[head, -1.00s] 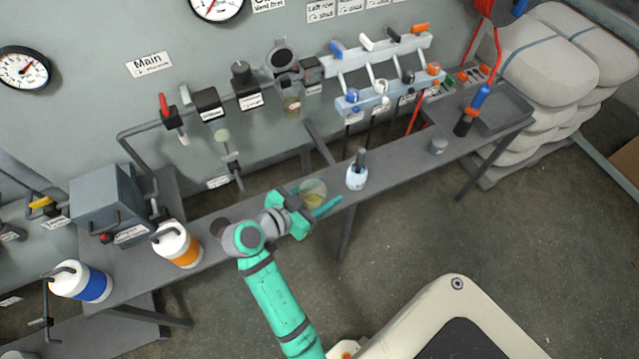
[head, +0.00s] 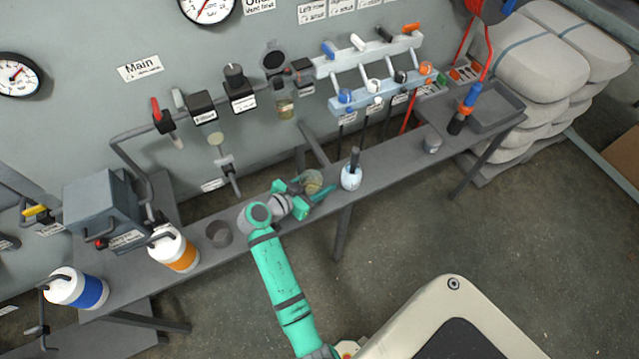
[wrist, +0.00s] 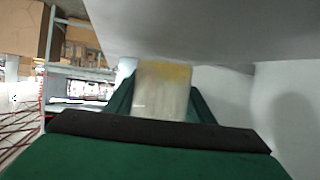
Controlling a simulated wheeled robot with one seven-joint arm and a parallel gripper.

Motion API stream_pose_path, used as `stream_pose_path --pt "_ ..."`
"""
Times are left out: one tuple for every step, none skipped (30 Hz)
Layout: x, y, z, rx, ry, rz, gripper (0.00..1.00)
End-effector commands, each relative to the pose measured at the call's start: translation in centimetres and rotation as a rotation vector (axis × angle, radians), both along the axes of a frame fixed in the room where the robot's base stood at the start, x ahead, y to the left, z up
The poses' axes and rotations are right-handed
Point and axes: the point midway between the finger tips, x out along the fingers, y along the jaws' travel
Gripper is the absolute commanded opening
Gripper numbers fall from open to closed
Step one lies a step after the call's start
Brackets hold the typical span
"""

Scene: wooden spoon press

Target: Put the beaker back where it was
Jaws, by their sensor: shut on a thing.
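The beaker (head: 314,177) is a clear round vessel with some yellowish content. It is between the fingers of my green gripper (head: 312,187), which is shut on it near the middle of the narrow grey bench (head: 395,160). In the wrist view the beaker (wrist: 162,90) stands between the two dark green fingers, pale with a yellow band near its top. The head view does not clearly show whether its base touches the bench. My fingers hide part of it.
A white bottle with a dark top (head: 351,176) stands just right of my gripper. A dark round item (head: 219,233) is on the bench to the left, beside an orange-banded bottle (head: 174,248). A clear jar (head: 285,106) hangs under the wall pipe.

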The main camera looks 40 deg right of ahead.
Motion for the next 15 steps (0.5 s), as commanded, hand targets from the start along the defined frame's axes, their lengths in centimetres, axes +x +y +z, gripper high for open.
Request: stream_pose_path --pt "-0.02 -0.01 -0.64 0.001 0.002 0.0 0.24" --pt "-0.01 0.0 -0.86 0.0 0.001 -0.001 0.24" --pt "-0.01 0.0 -1.04 0.0 0.0 -0.001 0.24" --pt "0.0 0.0 -1.09 0.0 0.0 0.0 0.24" --pt "0.01 0.0 -1.1 0.0 -0.001 0.0 0.24" --pt "0.01 0.0 -1.07 0.0 -0.001 0.0 0.24" --pt "0.01 0.01 -1.06 0.0 -0.001 0.0 0.24" --pt "0.01 0.01 -1.06 0.0 -0.001 0.0 0.24" --pt "0.01 0.02 -1.06 0.0 -0.001 0.0 0.24" --pt "0.01 0.02 -1.06 0.0 -0.001 0.0 0.24" --pt "0.01 0.02 -1.11 0.0 -0.001 0.0 0.24" --pt "0.01 0.02 -1.2 0.0 0.0 0.0 0.24" --pt "0.01 0.02 -1.28 0.0 0.0 0.0 0.24" --pt "0.01 0.02 -1.36 0.0 0.0 0.0 0.24" --pt "0.01 0.02 -1.32 0.0 -0.001 0.0 0.58"
